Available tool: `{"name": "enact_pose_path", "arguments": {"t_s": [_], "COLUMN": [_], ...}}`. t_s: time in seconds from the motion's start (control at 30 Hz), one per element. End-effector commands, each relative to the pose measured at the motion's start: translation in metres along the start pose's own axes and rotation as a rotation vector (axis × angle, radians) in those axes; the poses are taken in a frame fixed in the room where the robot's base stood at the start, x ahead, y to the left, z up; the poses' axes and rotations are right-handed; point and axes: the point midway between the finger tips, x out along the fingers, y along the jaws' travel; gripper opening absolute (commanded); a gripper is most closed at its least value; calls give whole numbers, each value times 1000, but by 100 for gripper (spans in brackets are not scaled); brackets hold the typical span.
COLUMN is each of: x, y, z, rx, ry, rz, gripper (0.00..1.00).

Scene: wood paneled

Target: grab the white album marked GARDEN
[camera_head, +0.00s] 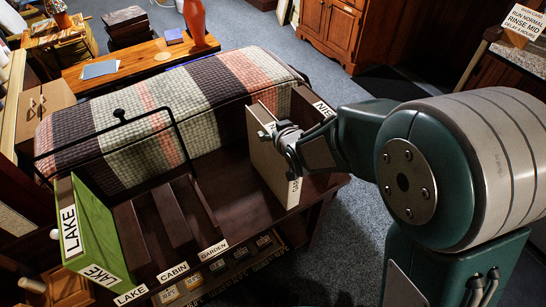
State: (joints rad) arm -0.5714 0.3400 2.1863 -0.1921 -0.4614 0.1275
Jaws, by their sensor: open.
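A white, cream-looking album (264,150) stands upright near the right end of the dark wooden table. A label on its near edge starts with "GA"; the rest is hard to read. My gripper (286,134) is open at the album's upper right side, close to its top edge. My arm comes in from the right. I cannot tell whether the fingers touch the album or straddle it, as the far finger is unclear. A slot label reading GARDEN (213,249) is on the rack's front edge.
A green album marked LAKE (92,232) stands at the rack's left end. Wooden dividers (166,222) rise beside it. A dark panel with a partly hidden label (306,103) stands just behind my gripper. A striped padded bench (165,115) lies behind. The tabletop between dividers and album is clear.

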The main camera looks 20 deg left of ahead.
Motion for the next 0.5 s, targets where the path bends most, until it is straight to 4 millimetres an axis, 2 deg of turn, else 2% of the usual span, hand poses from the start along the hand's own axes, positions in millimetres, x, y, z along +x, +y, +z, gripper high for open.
{"name": "enact_pose_path", "arguments": {"t_s": [0.13,0.17,0.2,0.27,0.3,0.33,0.37,0.5], "x": [1,1,1,1,1,1,1,1], "y": [-1,-1,-1,-2,-2,-2,-2,-1], "z": [0,0,0,0,0,0,0,-2], "rx": [-1,-2,-2,-2,-2,-2,-2,-1], "ry": [0,0,-1,-1,-1,-1,-1,4], "rz": [0,0,0,0,0,0,0,0], "gripper": [100,91,73,46,29,15,10,9]}}
